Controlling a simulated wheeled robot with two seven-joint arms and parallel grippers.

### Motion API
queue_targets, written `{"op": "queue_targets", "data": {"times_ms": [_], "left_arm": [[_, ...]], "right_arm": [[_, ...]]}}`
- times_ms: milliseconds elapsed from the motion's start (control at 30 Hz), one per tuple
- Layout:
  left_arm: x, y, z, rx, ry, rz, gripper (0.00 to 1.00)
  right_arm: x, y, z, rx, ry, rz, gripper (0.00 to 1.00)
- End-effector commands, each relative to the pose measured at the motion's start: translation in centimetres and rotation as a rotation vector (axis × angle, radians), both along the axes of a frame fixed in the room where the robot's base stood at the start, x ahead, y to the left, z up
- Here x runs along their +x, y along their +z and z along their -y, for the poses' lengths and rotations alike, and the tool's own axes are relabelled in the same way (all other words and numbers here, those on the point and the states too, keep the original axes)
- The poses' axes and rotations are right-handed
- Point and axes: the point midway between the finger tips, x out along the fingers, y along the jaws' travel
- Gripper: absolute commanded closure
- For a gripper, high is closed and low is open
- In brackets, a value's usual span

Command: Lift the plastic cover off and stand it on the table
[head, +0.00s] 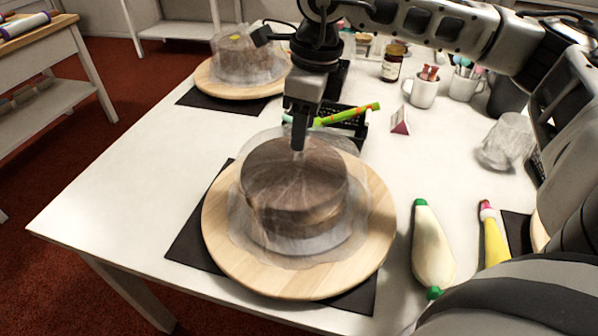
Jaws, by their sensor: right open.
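A clear, thin plastic cover (298,243) sits over a dark brown cake (285,190) on the front round wooden turntable (226,259). The cover's flared lower edge spreads over the board around the cake. My right gripper (298,142) points down at the top of this cover, near its back edge. It is open and holds nothing. I cannot tell whether its tips touch the plastic. My left gripper is out of view. The white table (120,190) has bare surface to the left of the front turntable.
Another covered cake (240,55) on a turntable (207,86) stands at the back. A piping bag (432,245) and a yellow one (494,240) lie at right. A clear plastic piece (507,140), a mug (421,92), a jar (392,63) and a small red-and-white card (400,121) stand at back right.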

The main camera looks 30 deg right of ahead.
Motion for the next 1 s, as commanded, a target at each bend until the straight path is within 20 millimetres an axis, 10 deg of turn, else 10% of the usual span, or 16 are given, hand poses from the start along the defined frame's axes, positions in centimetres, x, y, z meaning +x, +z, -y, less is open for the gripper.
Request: {"op": "queue_targets", "data": {"times_ms": [467, 667, 1000], "left_arm": [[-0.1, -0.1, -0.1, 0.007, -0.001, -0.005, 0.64], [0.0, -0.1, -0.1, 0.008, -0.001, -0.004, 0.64], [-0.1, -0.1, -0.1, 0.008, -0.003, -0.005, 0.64]], "right_arm": [[0.2, -3.2, -0.5, 0.0, -0.002, 0.0, 0.53], [0.2, -3.2, -0.5, 0.0, -0.002, 0.0, 1.0], [0.2, -3.1, -0.6, 0.0, -0.002, 0.0, 1.0]]}}
